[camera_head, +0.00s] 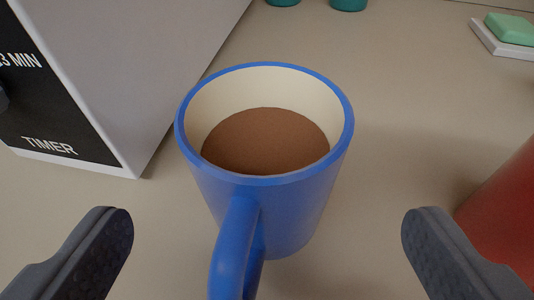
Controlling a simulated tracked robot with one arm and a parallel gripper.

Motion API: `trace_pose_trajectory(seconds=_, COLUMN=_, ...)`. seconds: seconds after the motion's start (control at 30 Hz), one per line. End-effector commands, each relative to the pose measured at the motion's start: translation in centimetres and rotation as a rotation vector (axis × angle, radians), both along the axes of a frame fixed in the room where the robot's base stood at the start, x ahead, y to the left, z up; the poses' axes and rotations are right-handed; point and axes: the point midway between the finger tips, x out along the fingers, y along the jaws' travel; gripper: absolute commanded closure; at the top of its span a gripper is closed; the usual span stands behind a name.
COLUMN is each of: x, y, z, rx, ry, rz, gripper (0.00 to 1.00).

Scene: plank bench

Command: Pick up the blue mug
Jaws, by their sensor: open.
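The blue mug (305,205) stands upright in the middle of the head camera view. It has a cream inside and holds a brown liquid (265,142). Its handle (235,245) points toward me and runs down to the bottom edge of the picture. My gripper (268,245) is open, with one dark grey finger at the lower left and one at the lower right. The mug's body lies between and just beyond the fingertips, with a gap on each side. Neither finger appears to touch it.
A white appliance with a black TIMER panel (40,100) stands close at the mug's left. A red object (510,215) is cut off at the right edge, near my right finger. A green block (512,28) on a white dish and two teal objects (348,4) are at the back.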

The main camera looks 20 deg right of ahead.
Motion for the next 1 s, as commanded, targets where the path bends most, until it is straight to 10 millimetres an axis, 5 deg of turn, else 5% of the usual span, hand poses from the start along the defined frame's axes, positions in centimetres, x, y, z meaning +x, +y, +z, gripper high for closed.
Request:
trace_pose_trajectory(seconds=0.4, x=4.0, y=-1.4, z=-1.6, rx=0.002, ry=0.004, rz=0.001, gripper=0.09)
trace_pose_trajectory(seconds=0.7, x=4.4, y=-1.6, z=-1.6, rx=0.0, ry=0.001, rz=-0.001, gripper=0.09)
trace_pose_trajectory(seconds=0.93, x=4.3, y=-1.6, z=-1.6, rx=0.0, ry=0.001, rz=-0.001, gripper=0.73)
trace_pose_trajectory(seconds=1.0, x=4.4, y=-1.6, z=-1.5, rx=0.001, ry=0.0, rz=-0.001, gripper=0.73)
